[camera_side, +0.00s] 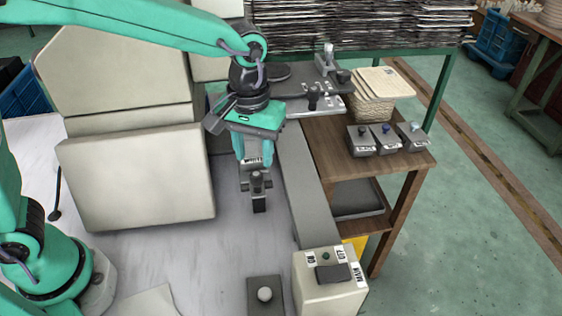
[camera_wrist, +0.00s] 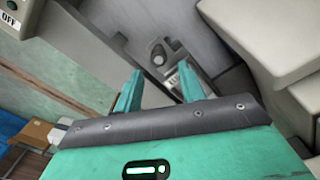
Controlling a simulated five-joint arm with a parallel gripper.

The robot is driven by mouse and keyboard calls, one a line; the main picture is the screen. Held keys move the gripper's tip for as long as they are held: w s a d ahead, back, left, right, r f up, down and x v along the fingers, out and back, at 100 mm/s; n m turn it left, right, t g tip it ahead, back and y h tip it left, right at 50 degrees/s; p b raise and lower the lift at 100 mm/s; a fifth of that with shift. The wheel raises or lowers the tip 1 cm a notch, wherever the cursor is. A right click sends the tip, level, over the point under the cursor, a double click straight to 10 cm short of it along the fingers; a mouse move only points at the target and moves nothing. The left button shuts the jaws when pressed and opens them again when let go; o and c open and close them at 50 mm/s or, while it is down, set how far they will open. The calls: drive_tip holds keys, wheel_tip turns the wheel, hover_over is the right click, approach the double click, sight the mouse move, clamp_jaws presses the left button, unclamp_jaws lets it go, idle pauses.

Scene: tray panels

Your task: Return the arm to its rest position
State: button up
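My gripper (camera_side: 254,154) hangs from the teal arm over the light work surface, fingers down. It is just above or around the top of a small grey panel box (camera_side: 259,203) with a dark knob and a label; I cannot tell whether they touch. In the wrist view, the two teal fingers of my gripper (camera_wrist: 158,86) stand apart with nothing clamped between them. The grey box with its round knob (camera_wrist: 158,58) shows just beyond the fingertips. No marked rest place shows.
Large cream cabinets (camera_side: 135,180) stand left of my gripper. A cream control box (camera_side: 325,300) and a knob box (camera_side: 265,308) are at the front. A wooden table (camera_side: 345,148) with small switch boxes and a basket (camera_side: 372,107) is at the right. Stacked sheets (camera_side: 360,25) lie behind.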

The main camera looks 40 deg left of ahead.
drive_tip(key=s+a+r+m+t, duration=0.1)
drive_tip(key=s+a+r+t, duration=0.1)
drive_tip(key=s+a, duration=0.5)
drive_tip(key=s+a+r+m+t, duration=0.2)
drive_tip(key=s+a, duration=0.5)
drive_tip(key=a, duration=0.4)
wheel_tip(320, 180, up, 3)
drive_tip(key=shift+s+a+f+t, duration=0.15)
drive_tip(key=shift+a+t, duration=0.2)
drive_tip(key=shift+t, duration=0.45)
